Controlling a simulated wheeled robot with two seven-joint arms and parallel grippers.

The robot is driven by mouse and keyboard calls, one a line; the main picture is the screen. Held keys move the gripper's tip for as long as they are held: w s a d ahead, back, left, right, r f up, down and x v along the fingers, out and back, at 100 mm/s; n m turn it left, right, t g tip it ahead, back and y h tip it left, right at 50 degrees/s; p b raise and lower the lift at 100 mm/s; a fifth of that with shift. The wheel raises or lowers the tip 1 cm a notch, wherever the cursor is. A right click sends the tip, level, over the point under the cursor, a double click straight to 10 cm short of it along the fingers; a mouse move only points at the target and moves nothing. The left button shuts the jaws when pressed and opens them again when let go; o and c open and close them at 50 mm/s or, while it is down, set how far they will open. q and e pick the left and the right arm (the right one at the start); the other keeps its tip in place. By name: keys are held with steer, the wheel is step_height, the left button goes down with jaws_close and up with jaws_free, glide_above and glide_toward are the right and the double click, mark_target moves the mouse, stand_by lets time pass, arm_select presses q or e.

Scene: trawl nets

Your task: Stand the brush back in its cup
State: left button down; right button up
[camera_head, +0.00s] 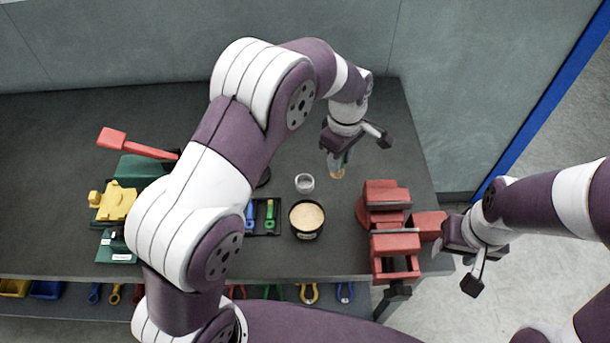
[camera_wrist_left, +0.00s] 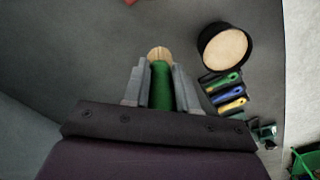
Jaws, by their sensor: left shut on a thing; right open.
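My left gripper (camera_head: 337,158) is shut on the brush (camera_head: 338,173), above the back right part of the bench. In the left wrist view, the brush (camera_wrist_left: 160,85) shows a green body and a tan end between the fingers of the left gripper (camera_wrist_left: 160,72). The tan end points down towards the bench; contact with the bench cannot be told. A small pale round cup (camera_head: 305,183) stands to the left of the brush and looks empty. It does not show clearly in the left wrist view. My right gripper (camera_head: 476,268) is open and empty beyond the bench's right edge.
A black tub with a tan top (camera_head: 306,218) stands in front of the cup. A red vise (camera_head: 386,222) is at the right edge. Coloured-handled tools lie in a dark tray (camera_head: 262,230). A yellow-and-green device (camera_head: 116,203) stands left. The bench behind the cup looks clear.

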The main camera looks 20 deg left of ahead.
arm_select(q)
steer(key=a+f+p, duration=0.1)
steer(key=a+f, duration=0.1)
steer(key=a+f+p, duration=0.1)
steer(key=a+f, duration=0.2)
steer(key=a+f+p, duration=0.1)
steer(key=a+f, duration=0.2)
steer(key=shift+w+f, duration=0.1)
steer(key=shift+w, duration=0.15)
steer(key=shift+w+f, duration=0.1)
steer(key=shift+f, duration=0.2)
arm_select(e)
steer(key=r, duration=0.3)
steer(key=shift+w+a+r, duration=0.1)
steer(key=shift+a+r, duration=0.1)
arm_select(q)
steer(key=shift+f, duration=0.1)
steer(key=c, duration=0.9)
jaws_free()
arm_select(e)
steer(key=shift+f, duration=0.1)
